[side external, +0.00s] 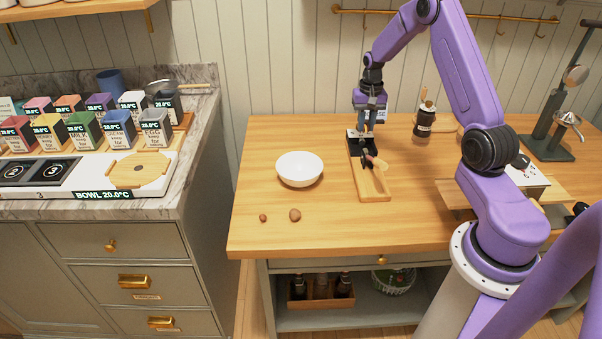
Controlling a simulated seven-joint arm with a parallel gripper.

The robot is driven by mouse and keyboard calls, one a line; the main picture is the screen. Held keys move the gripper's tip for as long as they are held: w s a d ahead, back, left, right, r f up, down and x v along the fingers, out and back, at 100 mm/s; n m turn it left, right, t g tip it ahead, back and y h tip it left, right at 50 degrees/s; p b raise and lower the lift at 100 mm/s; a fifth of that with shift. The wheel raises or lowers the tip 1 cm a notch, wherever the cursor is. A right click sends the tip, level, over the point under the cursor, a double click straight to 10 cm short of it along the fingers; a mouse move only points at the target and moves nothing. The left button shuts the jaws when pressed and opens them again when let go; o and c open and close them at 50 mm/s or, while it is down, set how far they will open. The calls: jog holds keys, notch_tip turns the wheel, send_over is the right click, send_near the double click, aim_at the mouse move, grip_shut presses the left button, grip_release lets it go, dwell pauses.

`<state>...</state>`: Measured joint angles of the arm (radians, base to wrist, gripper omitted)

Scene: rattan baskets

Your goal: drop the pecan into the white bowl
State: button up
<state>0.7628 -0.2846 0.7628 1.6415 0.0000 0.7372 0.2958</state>
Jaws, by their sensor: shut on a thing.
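The white bowl (300,170) stands upright on the wooden table, left of its middle, and looks empty. In front of it lie two brown nuts, a small reddish one (263,218) and a larger one (295,215); I cannot tell which, if either, is the pecan. My gripper (368,130) points down over the back end of a narrow wooden base (374,188) with a black device on it, right of the bowl. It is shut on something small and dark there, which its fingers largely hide.
A dark bottle (423,124) stands right of my gripper. A wooden shelf (455,190) and a dark green press (550,140) are farther right. The table between bowl and wooden base is clear.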

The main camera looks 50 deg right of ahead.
jog(key=w+a, duration=0.4)
jog(key=a, duration=0.6)
jog(key=w+a, duration=0.3)
jog(key=a, duration=0.8)
jog(key=shift+w+d+f, duration=0.15)
jog(key=shift+f, duration=1)
jog(key=shift+w+d+f, duration=0.1)
jog(key=shift+f, duration=1.05)
jog(key=o, duration=0.8)
jog(key=shift+o, duration=0.2)
notch_tip(320, 180, up, 18)
jog(key=shift+f, duration=0.25)
